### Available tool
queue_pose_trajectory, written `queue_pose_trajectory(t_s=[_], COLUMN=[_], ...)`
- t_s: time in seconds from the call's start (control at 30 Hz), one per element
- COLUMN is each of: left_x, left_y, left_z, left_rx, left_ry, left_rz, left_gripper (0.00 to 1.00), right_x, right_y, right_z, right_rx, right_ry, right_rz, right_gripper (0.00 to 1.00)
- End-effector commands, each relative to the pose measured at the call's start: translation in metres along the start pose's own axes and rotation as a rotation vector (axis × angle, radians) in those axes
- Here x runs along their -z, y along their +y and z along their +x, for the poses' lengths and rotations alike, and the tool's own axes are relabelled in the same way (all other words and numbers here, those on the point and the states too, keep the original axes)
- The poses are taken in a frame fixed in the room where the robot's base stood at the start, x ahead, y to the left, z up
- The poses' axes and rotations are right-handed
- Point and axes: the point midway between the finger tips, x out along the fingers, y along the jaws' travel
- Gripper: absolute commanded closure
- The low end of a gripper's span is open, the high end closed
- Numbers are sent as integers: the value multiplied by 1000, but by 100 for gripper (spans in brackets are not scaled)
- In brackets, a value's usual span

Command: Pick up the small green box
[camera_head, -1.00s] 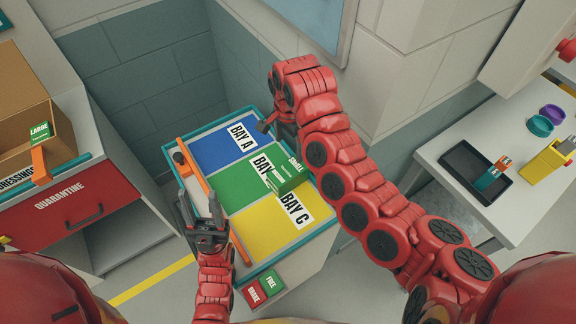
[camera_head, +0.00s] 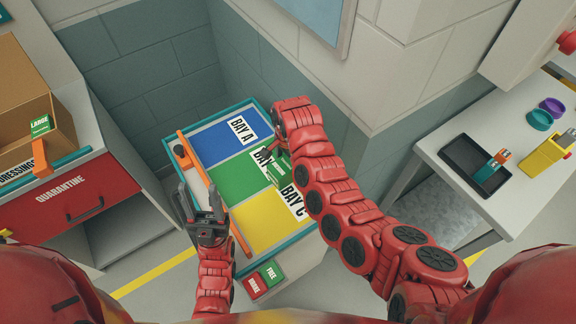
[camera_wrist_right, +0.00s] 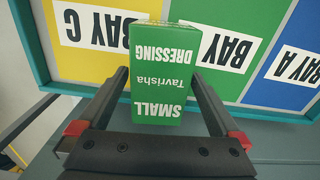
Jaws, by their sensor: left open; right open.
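The small green box (camera_head: 279,170) stands on the tray with the coloured bays, near the Bay B and Bay C labels. In the right wrist view the small green box (camera_wrist_right: 161,73) reads "SMALL DRESSING" and lies between the two fingers. My right gripper (camera_wrist_right: 163,90) is open, with a finger on each side of the box; I cannot tell whether they touch it. In the head view the right arm partly hides the box. My left gripper (camera_head: 193,207) is open and empty over the left edge of the tray.
The bay tray (camera_head: 262,107) has a teal rim, with an orange bar (camera_head: 195,158) along its left side. A box marked "LARGE" (camera_head: 40,126) sits by a carton at left. Red and green buttons (camera_head: 262,280) are at the front. A table with a black tray (camera_head: 464,163) stands at right.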

Motion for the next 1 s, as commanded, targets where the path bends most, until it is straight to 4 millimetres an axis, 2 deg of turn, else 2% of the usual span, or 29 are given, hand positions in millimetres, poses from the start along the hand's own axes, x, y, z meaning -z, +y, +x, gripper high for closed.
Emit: queue_pose_trajectory(t_s=[0.07, 0.3, 0.63, 1.0], left_x=[2, 2, 2, 2], left_y=[0, -1, -1, -1], left_z=[10, 14, 14, 14], left_rx=[0, 0, 0, 0], left_ry=[0, -1, 0, 0], left_rz=[0, 0, 0, 0], left_gripper=[50, 50, 50, 50], right_x=[0, 0, 0, 0], right_y=[1, -1, -1, -1], right_z=[5, 26, 31, 30], right_rx=[-5, -2, 1, 0], right_ry=[0, 1, 0, 0], right_rz=[-1, 0, 1, 1], right_gripper=[0, 0, 2, 68])
